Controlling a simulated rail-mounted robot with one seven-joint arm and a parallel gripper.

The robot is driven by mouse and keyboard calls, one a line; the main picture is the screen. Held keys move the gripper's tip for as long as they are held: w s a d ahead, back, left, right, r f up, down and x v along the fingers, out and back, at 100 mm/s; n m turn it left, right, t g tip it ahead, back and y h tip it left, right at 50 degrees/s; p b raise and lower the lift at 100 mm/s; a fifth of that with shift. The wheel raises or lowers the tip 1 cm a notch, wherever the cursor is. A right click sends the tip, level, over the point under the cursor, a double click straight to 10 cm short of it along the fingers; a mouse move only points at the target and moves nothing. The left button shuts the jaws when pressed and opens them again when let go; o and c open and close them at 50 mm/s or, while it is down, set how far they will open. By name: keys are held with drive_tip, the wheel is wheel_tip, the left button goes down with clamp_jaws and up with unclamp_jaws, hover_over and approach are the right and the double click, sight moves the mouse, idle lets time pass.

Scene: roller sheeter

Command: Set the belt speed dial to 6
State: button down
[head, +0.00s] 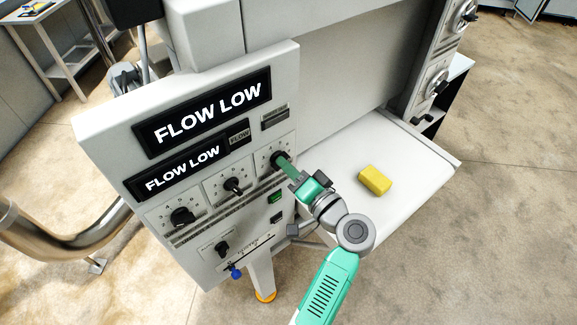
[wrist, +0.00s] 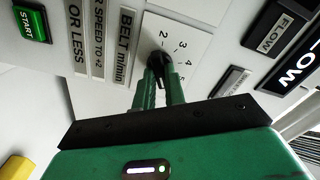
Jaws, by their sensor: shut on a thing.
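The belt speed dial (head: 276,159) is the rightmost of three black knobs in a row on the white control panel (head: 110,140). In the wrist view the black knob (wrist: 158,62) sits beside the label "BELT m/min" (wrist: 125,45), on a white scale with 2, 3 and 4 legible. My gripper (head: 284,165) reaches it from the lower right in the head view. In the wrist view my gripper's green fingers (wrist: 160,80) are shut on the knob, one on each side. The fingers partly hide the knob, and I cannot read its setting.
Two displays read "FLOW LOW" (head: 212,110). Two other knobs (head: 233,185) (head: 181,216) sit left of the dial. A green START button (wrist: 30,22) is below it. A yellow block (head: 375,180) lies on the white shelf (head: 415,160) at right. A blue-tipped lever (head: 236,272) is lower down.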

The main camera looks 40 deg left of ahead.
drive_tip(key=c, duration=1.5)
unclamp_jaws()
drive_tip(key=shift+o, duration=0.2)
drive_tip(key=s+d+b, duration=0.1)
drive_tip(key=d, duration=0.6)
drive_tip(key=shift+d, duration=0.4)
drive_tip(key=w+d+r+t+h+p, duration=0.2)
drive_tip(key=d+r+t+h+p, duration=0.15)
drive_tip(key=r, duration=0.65)
drive_tip(key=w+d+r+m+t+h+p, duration=0.1)
drive_tip(key=d+r+t+h+p, duration=0.1)
drive_tip(key=d+r+t, duration=0.5)
drive_tip(key=w+d+r+t+h+p, duration=0.2)
drive_tip(key=r+t+h, duration=0.1)
drive_tip(key=r, duration=0.9)
drive_tip(key=s+d+r+m+t+h+p, duration=0.1)
drive_tip(key=s+d+r+t+h, duration=0.2)
drive_tip(key=r, duration=0.4)
drive_tip(key=s+d+r+m+t+h+p, duration=0.1)
drive_tip(key=s+d+r+t+h, duration=0.2)
drive_tip(key=s+r, duration=0.3)
drive_tip(key=s+d+r+m+t+h+p, duration=0.1)
drive_tip(key=s+d+r+t+h+p, duration=0.1)
drive_tip(key=r, duration=0.7)
drive_tip(key=s+d+t+h, duration=0.1)
drive_tip(key=s+d, duration=0.1)
drive_tip(key=d, duration=0.1)
drive_tip(key=shift+s+d+r, duration=0.15)
drive_tip(key=shift+s+r, duration=0.05)
drive_tip(key=shift+s, duration=0.05)
